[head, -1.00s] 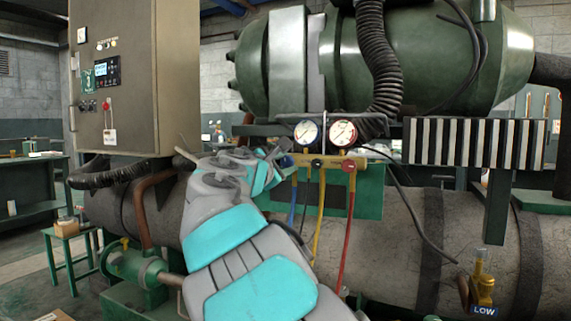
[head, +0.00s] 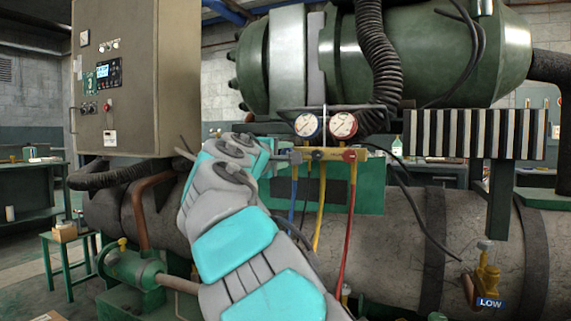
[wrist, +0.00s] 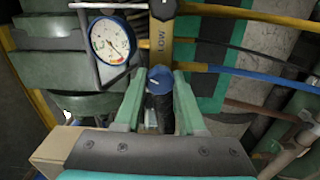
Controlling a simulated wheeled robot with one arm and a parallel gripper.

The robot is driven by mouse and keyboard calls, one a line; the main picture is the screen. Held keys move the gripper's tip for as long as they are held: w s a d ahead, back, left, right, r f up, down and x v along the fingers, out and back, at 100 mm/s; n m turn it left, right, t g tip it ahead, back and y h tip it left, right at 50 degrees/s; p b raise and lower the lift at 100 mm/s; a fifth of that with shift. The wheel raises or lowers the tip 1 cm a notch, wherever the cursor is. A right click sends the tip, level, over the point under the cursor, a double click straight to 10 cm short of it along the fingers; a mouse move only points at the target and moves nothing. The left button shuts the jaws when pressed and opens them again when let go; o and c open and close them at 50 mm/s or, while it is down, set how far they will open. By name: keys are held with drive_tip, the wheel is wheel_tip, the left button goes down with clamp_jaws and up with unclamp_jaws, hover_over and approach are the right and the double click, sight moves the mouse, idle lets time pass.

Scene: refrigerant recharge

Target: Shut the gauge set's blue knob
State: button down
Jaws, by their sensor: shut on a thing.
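The gauge set's brass manifold (head: 330,153) hangs in front of the green machine, with a blue-rimmed gauge (head: 307,126), a red-rimmed gauge (head: 342,125) and a red knob (head: 349,155). The blue knob (wrist: 160,77) shows in the wrist view between the two green fingers of my gripper (wrist: 160,90), at the end of the manifold body marked LOW (wrist: 162,45). My gripper is shut on the blue knob. In the head view my gripper (head: 287,156) is at the manifold's left end and hides the blue knob.
Blue, yellow (head: 320,210) and red (head: 348,220) hoses hang below the manifold. A grey control cabinet (head: 150,80) stands at left. A black ribbed hose (head: 378,60) runs down behind the gauges. A brass valve labelled LOW (head: 487,280) is at lower right.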

drive_tip(key=m+b, duration=0.2)
drive_tip(key=m, duration=0.4)
drive_tip(key=shift+f+b, duration=0.2)
drive_tip(key=shift+b, duration=0.15)
drive_tip(key=m, duration=0.6)
drive_tip(key=shift+r+b, duration=0.15)
drive_tip(key=shift+b, duration=0.15)
drive_tip(key=c, duration=0.5)
unclamp_jaws()
drive_tip(key=shift+s, duration=0.1)
drive_tip(key=b+v, duration=0.2)
drive_tip(key=v, duration=0.5)
drive_tip(key=shift+s, duration=0.25)
